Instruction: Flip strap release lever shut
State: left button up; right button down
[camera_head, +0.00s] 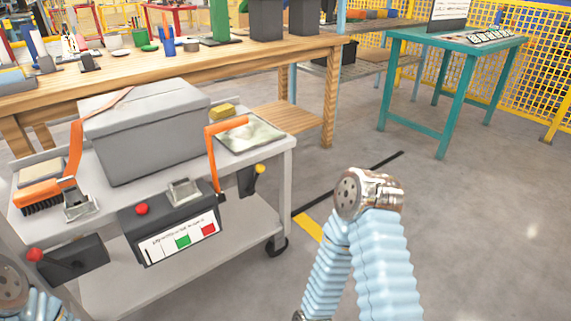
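An orange strap (75,150) comes down the left side of a grey lidded case (155,135) on a grey cart. It ends at a metal buckle (80,207) at the cart's left front; I cannot tell whether its lever is up or down. A second metal buckle-like piece (184,192) sits on top of a dark control box. Another orange strap or bar (211,160) stands right of the case. Neither gripper is in view. A blue ribbed arm of mine with a metal joint shows at lower centre, and part of another at the lower left edge.
The grey cart (275,158) has the dark control box (170,228) with a red knob on its front edge. An orange-handled brush (38,195) lies at its left. A wooden bench (300,50) stands behind; a teal table (395,35) stands right. Floor at right is clear.

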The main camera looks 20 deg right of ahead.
aim_at(259, 169)
jog(key=i+l, duration=0.2)
jog(key=l, duration=0.2)
jog(key=i+l, duration=0.2)
jog(key=l, duration=0.2)
jog(key=i+l+z, duration=0.1)
jog(key=l, duration=0.3)
jog(key=i+l, duration=0.25)
jog(key=l, duration=0.15)
